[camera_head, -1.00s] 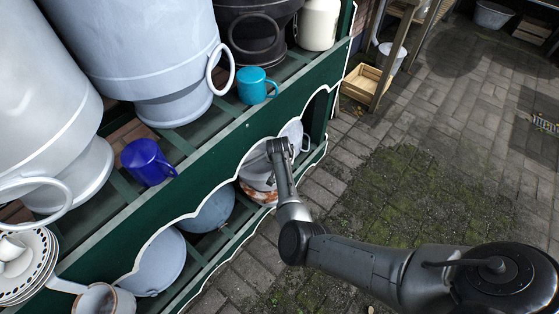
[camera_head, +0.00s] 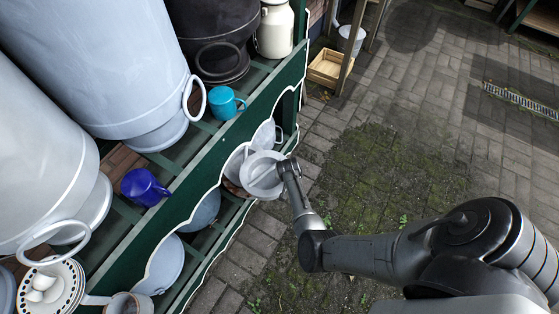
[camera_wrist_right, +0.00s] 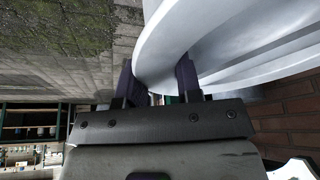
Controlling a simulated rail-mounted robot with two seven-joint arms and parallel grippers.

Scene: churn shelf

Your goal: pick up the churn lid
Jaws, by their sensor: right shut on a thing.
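The churn lid (camera_head: 262,176) is a pale grey round piece at the front opening of the lower shelf in the head view. My right gripper (camera_head: 285,167) is at its right edge. In the right wrist view, the two dark fingers of my right gripper (camera_wrist_right: 160,84) are shut on the rim of the lid (camera_wrist_right: 225,45), one on each side of it. The lid looks tilted and sticks out past the shelf's scalloped front. Whether it still touches anything behind it is hidden. My left gripper is not in view.
The green shelf (camera_head: 222,141) has a scalloped lower edge close to the lid. Large grey churns (camera_head: 110,60), a blue mug (camera_head: 145,187) and a teal mug (camera_head: 224,102) stand on the upper shelf. Paving (camera_head: 390,150) to the right is open. A wooden crate (camera_head: 327,66) stands beyond.

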